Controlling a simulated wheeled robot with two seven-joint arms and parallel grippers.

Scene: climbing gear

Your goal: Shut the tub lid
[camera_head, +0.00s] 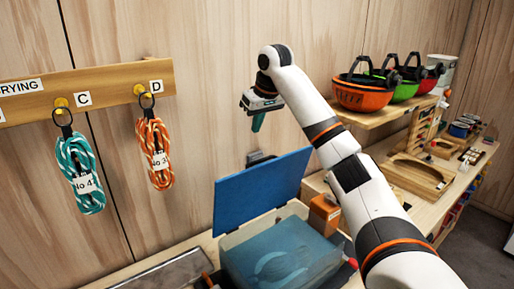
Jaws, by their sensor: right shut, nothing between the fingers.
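The tub (237,266) stands on the bench at the bottom centre and looks see-through, with blue-tinted contents showing. Its flat blue lid (262,191) stands raised at the tub's back side, tilted up toward the wall, so the lid is open. My right gripper (258,122) is shut and empty. It hangs in the air above the raised lid, near the wall, apart from the lid. My right arm crosses from the lower right and hides part of the bench beside the tub. My left gripper is not in view.
A teal rope coil (80,176) and an orange rope coil (154,154) hang from a wooden rail (108,88) at left. Helmets, including an orange one (362,97), sit on a shelf at right. An orange-brown box (324,212) stands beside the tub.

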